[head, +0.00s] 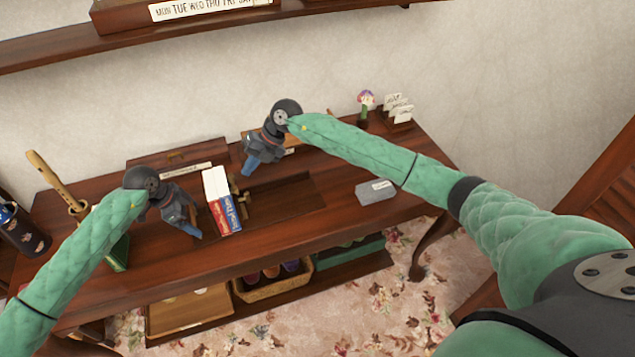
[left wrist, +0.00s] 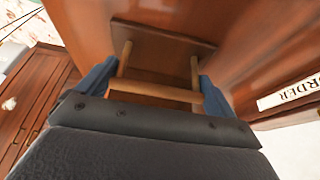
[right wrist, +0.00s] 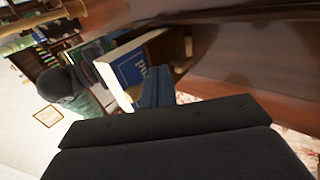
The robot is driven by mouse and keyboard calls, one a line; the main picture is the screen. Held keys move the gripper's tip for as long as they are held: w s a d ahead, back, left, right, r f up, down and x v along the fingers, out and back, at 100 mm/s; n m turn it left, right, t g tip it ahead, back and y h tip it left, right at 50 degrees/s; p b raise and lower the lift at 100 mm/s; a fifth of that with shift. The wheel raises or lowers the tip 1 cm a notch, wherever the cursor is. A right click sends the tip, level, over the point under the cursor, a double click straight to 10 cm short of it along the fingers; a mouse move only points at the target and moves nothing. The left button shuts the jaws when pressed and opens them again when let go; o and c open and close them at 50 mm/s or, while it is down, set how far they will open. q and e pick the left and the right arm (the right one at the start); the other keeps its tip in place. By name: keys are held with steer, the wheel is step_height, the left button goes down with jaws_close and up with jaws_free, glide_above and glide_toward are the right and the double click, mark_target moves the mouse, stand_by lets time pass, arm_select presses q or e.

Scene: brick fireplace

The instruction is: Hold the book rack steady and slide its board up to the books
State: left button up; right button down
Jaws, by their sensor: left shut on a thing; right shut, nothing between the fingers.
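The dark wooden book rack (head: 290,197) lies on the table, its bare base stretching right of the books (head: 217,187). The books stand upright with white page edges; one has a blue cover, also in the right wrist view (right wrist: 133,72). The upright board (head: 240,196) with pale fittings is just right of them; I cannot tell if it touches them. My left gripper (head: 198,233) is at the rack's left end, shut on its pale wooden frame, seen between the blue fingers in the left wrist view (left wrist: 152,92). My right gripper (head: 248,168) is shut and empty, behind the board.
A grey box (head: 375,191) lies on the table to the right. A flower figure (head: 365,105) and a card holder (head: 396,112) stand at the back right. A green book (head: 117,253) is at the left. The table is clear in front of the rack.

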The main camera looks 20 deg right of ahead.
steer(key=shift+d+r, duration=0.1)
arm_select(q)
steer(key=o, duration=1)
steer(key=shift+c, duration=0.2)
arm_select(e)
steer(key=v, duration=0.7)
steer(key=shift+d+r, duration=0.2)
steer(key=shift+d, duration=0.05)
